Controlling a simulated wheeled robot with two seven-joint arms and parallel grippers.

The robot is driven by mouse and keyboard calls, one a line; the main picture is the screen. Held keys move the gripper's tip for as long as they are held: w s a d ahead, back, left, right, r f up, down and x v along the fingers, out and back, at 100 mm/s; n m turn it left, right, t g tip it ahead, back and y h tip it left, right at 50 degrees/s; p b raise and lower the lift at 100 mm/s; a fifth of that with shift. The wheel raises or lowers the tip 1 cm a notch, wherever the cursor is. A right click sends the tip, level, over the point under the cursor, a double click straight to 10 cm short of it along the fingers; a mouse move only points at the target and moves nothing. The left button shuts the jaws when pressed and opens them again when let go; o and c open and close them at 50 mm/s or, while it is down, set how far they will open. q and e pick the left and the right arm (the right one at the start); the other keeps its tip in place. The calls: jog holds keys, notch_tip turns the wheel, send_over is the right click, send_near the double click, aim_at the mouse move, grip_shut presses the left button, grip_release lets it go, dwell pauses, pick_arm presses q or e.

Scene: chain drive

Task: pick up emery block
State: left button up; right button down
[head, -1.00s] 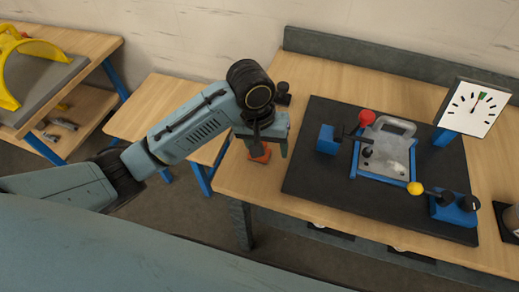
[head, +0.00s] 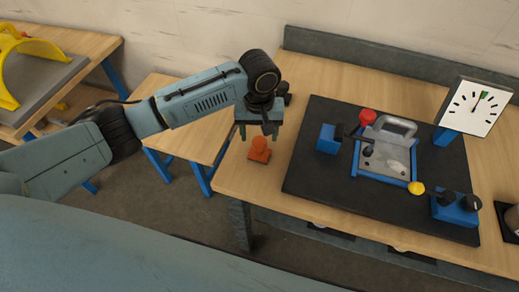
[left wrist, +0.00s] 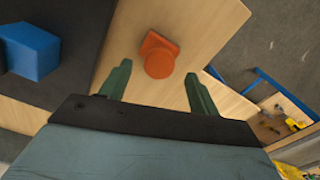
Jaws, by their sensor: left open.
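The orange block with a round knob on top (head: 259,149), which I take to be the emery block, sits on the left end of the wooden workbench. It also shows in the left wrist view (left wrist: 158,56), between and beyond the two green fingers. My left gripper (head: 258,133) is open and empty, pointing down. In the head view it is just behind the block and above the bench, apart from it. My right gripper is not in view.
A black mat (head: 310,185) right of the block carries a blue-framed metal fixture (head: 385,168), levers with red and yellow knobs, and a white dial (head: 474,107). A small dark object stands behind the gripper. The bench (head: 232,180) around the block is clear.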

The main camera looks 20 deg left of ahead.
aim_at(260, 141)
pick_arm(q)
notch_tip(260, 141, down, 5)
jog(key=shift+f, duration=0.1)
jog(key=shift+c, duration=0.4)
jog(key=c, duration=1.1)
jog(key=shift+r, duration=5.15)
